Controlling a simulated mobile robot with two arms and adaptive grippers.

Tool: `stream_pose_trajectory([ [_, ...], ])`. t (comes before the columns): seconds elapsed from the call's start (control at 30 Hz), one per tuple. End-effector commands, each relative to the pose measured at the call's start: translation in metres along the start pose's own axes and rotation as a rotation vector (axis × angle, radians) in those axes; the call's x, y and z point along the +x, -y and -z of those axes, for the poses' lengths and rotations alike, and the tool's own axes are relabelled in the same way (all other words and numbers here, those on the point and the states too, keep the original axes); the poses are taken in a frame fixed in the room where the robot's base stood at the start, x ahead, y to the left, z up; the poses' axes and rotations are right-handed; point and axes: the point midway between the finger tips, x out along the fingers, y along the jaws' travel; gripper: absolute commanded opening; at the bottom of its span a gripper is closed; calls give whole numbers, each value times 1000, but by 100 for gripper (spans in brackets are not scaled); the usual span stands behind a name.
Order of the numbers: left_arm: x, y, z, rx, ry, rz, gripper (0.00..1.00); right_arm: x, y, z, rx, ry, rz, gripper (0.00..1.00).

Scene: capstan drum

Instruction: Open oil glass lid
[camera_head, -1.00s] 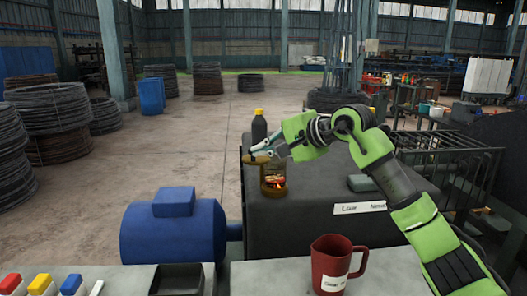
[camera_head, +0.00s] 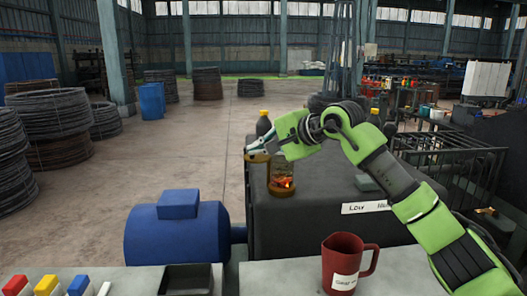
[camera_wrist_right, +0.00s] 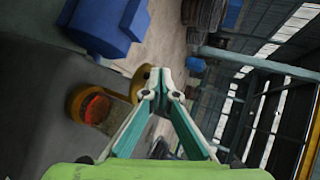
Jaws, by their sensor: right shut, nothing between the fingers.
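The oil glass (camera_head: 281,181) is a clear cylinder with amber-red contents, standing on the dark machine housing. In the right wrist view the oil glass (camera_wrist_right: 98,108) lies left of my fingers, with a brass ring at its end. The brass lid (camera_head: 257,158) is out to the left of the glass top. In the wrist view the lid (camera_wrist_right: 140,82) shows just behind and left of my fingertips. My right gripper (camera_head: 250,151) is shut and empty, its tips at the lid; whether they touch it I cannot tell. My left gripper is not in view.
A dark bottle with a yellow cap (camera_head: 263,124) stands behind the glass. A blue motor (camera_head: 178,232) is at the left. A red mug (camera_head: 343,262) stands on the front bench. Coloured switches (camera_head: 48,286) are at the front left. A label plate (camera_head: 367,207) is on the housing.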

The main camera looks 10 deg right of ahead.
Motion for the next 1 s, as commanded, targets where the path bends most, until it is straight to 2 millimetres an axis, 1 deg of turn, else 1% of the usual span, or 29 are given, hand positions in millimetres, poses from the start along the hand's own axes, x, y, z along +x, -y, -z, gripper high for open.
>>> stream_pose_trajectory([
  [0.2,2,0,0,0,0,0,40,8,4,-3,0,0,0,0],
  [0.4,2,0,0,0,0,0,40,11,6,-4,0,0,1,0],
  [1.0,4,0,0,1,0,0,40,10,6,-5,-2,0,1,0],
])
